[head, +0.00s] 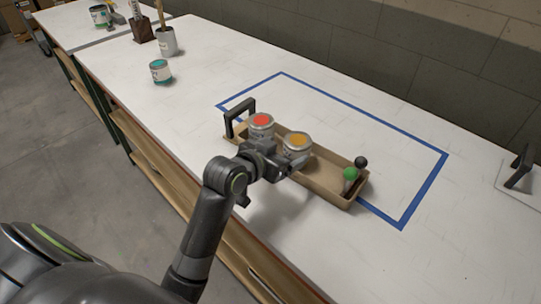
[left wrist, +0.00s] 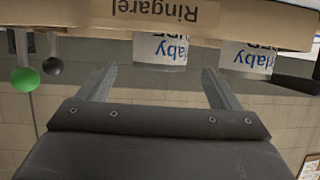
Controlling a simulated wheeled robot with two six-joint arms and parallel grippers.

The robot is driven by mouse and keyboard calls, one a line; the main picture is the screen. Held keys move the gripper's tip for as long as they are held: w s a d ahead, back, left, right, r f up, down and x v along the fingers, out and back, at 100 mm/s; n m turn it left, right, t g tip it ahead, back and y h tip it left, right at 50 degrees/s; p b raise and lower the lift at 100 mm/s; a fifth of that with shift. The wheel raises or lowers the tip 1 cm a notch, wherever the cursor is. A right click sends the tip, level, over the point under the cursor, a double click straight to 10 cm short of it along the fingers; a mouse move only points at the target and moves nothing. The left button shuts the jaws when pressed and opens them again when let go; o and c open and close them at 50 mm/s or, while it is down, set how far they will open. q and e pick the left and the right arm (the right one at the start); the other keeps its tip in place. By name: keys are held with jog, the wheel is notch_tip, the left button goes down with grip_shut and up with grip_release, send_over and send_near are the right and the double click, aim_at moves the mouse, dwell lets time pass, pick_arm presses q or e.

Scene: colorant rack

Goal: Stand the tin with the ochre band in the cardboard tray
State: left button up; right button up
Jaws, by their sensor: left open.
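The tin with the ochre top (head: 297,143) stands upright in the tan tray (head: 335,190), right of a tin with a red-orange top (head: 261,122). My left gripper (head: 282,162) is at the tray's front side, close to the ochre tin. In the left wrist view, which is upside down, its fingers (left wrist: 160,80) are spread and empty. The ochre tin's white label (left wrist: 160,50) shows in line with the gap between them, and the other tin (left wrist: 247,58) is to the right. I cannot tell how far the fingers reach around the tin. My right gripper is not in view.
A green ball (head: 350,174) and a black ball (head: 361,161) on stems are at the tray's right end. A dark handle (head: 238,116) rises at its left end. Blue tape (head: 417,204) outlines an area. A teal-banded tin (head: 160,70) stands further left. The table behind the tray is clear.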

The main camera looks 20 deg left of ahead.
pick_arm(q)
jog(key=shift+v, duration=2.7)
jog(key=shift+f, duration=0.1)
